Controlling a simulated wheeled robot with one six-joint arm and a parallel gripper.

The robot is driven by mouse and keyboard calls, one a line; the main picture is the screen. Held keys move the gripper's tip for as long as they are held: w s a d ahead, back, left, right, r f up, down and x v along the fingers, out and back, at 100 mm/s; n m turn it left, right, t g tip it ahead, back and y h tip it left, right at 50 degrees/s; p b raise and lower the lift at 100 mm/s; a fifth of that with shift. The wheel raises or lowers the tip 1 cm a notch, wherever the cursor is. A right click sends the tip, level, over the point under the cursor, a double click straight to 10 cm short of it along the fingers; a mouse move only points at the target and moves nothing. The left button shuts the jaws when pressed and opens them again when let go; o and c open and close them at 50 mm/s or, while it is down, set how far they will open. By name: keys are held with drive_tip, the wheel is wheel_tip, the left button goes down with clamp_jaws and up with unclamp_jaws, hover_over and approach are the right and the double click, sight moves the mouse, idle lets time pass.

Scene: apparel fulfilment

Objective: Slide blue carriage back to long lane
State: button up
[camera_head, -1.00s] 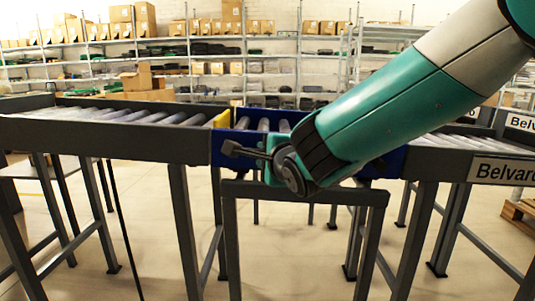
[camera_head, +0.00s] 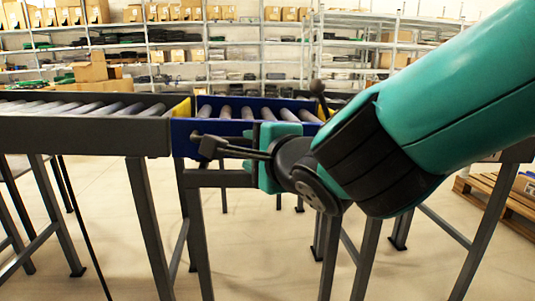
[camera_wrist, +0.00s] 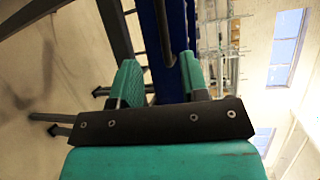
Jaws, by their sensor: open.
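The blue carriage (camera_head: 183,138), a short roller section, sits against the yellow-edged end of the left roller lane (camera_head: 85,136). My gripper (camera_head: 272,152) is in front of the carriage's near side, and my arm hides the carriage's right part. In the wrist view my gripper (camera_wrist: 160,82) has its two teal fingers apart, with blue carriage structure (camera_wrist: 176,45) beyond and between them. A dark upright bar (camera_wrist: 163,30) also shows there near the gap. I cannot tell whether the fingers touch anything.
A dark rod with a knob (camera_head: 318,88) stands up behind my arm. Metal legs and rails stand below the lanes. A wooden pallet (camera_head: 490,190) lies at the right. Shelves with boxes (camera_head: 90,72) line the back. Open floor shows between the legs.

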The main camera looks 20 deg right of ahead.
drive_tip(key=shift+b+v, duration=0.4)
drive_tip(key=shift+v, duration=1.75)
drive_tip(key=s+d+f+n+g, duration=0.2)
drive_tip(key=s+f+n+g, duration=0.2)
drive_tip(key=f+n+g, duration=0.45)
drive_tip(key=s+f+n+g, duration=0.4)
drive_tip(key=s+n+g, duration=0.3)
drive_tip(key=s+n, duration=0.65)
wheel_tip(320, 180, up, 38)
drive_tip(key=n+p, duration=0.2)
drive_tip(key=p, duration=3.5)
drive_tip(key=shift+w+a+y, duration=0.4)
drive_tip(key=shift+w, duration=0.05)
drive_tip(key=shift+f, duration=0.15)
